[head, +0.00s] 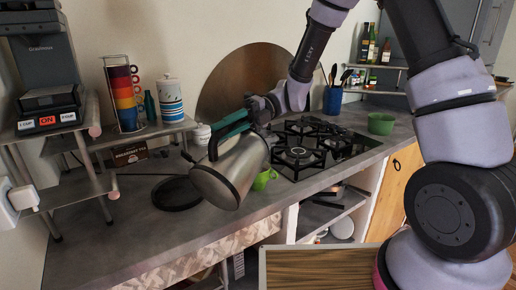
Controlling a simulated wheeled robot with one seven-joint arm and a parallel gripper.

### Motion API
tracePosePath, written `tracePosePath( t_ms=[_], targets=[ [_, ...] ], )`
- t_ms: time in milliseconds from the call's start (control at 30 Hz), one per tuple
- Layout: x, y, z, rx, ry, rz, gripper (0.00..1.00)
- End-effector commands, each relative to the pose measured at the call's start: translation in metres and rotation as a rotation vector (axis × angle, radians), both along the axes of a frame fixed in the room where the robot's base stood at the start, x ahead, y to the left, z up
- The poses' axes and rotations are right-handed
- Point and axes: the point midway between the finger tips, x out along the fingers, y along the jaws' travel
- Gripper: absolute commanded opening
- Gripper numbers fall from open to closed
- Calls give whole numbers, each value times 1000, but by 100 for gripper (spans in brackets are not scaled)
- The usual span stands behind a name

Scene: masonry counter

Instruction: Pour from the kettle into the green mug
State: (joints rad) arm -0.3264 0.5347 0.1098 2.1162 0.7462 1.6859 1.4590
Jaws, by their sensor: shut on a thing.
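The steel kettle (233,169) is held above the counter and strongly tilted, with its broad round end toward the lower left. My gripper (232,128) is shut on the kettle at its dark handle, on the upper side. The green mug (263,180) is on the counter just right of the kettle, near the hob's left corner. The kettle hides part of the mug. I cannot see the spout clearly, any liquid, or whether kettle and mug touch.
A black round base (177,193) lies on the counter (130,235) left of the kettle. The gas hob (312,148) is to the right, with a green bowl (381,123) beyond it. Stacked cups (123,95) and a striped canister (170,100) stand on a back-left shelf.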

Motion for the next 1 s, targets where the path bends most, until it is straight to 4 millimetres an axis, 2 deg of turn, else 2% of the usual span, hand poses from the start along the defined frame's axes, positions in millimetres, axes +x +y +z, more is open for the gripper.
tracePosePath(
  t_ms=[633,700,833,900,1000],
  targets=[
    [0,1,2,3,2,-1,0],
    [-9,6,-6,-23,-39,3,0],
    [-28,17,-32,-100,-164,5,0],
    [-38,24,-27,-144,-252,5,0],
    [-43,27,-30,-190,-318,1,0]
  ],
)
